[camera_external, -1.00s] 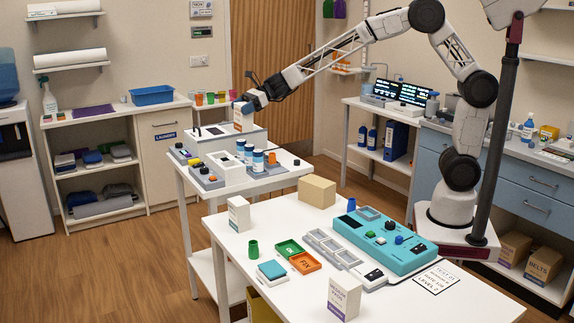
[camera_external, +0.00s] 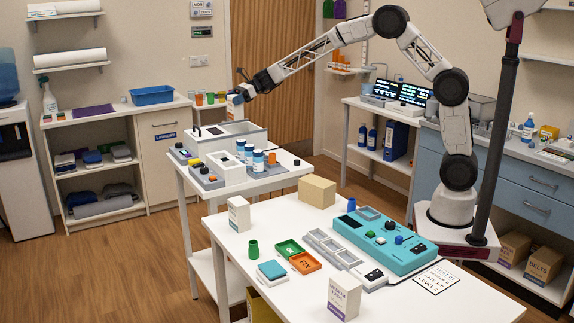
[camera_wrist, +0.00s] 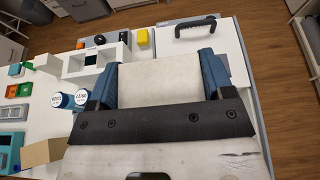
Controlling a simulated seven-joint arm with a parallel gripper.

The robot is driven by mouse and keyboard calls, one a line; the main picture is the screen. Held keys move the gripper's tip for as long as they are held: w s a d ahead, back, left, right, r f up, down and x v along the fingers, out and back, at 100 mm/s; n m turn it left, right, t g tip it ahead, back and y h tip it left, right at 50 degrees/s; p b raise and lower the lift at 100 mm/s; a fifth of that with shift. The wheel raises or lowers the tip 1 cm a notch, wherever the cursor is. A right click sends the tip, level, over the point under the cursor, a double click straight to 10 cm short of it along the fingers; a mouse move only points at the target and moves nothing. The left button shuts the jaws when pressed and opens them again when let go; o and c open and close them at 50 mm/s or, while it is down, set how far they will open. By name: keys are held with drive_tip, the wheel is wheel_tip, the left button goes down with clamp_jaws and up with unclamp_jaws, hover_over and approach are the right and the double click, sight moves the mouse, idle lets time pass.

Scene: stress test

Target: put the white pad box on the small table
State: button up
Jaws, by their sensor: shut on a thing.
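My gripper (camera_external: 243,93) is shut on a white box, the white pad box (camera_external: 235,106), high over the far end of the small table. In the wrist view the box (camera_wrist: 160,82) fills the space between my two blue fingertips (camera_wrist: 160,78). The small white table (camera_external: 285,180) stands left of the large front table. The held box is apart from the table and hangs above a grey-white case (camera_external: 238,143) on its far end. The gripper partly hides the box.
Blue-and-white bottles (camera_external: 257,162), a white divided holder (camera_external: 229,170) and grey trays with knobs crowd the small table. Similar white boxes (camera_external: 238,215) (camera_external: 343,300) stand on the front table.

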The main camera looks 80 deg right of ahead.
drive_tip(key=w+d+f, duration=0.1)
drive_tip(key=d+f, duration=0.3)
drive_tip(key=f, duration=0.1)
drive_tip(key=shift+d+f, duration=0.25)
drive_tip(key=shift+f, duration=0.15)
drive_tip(key=shift+w, duration=0.1)
drive_tip(key=shift+f, duration=2.45)
drive_tip(key=shift+f, duration=0.1)
drive_tip(key=shift+f, duration=2.45)
drive_tip(key=shift+f, duration=0.15)
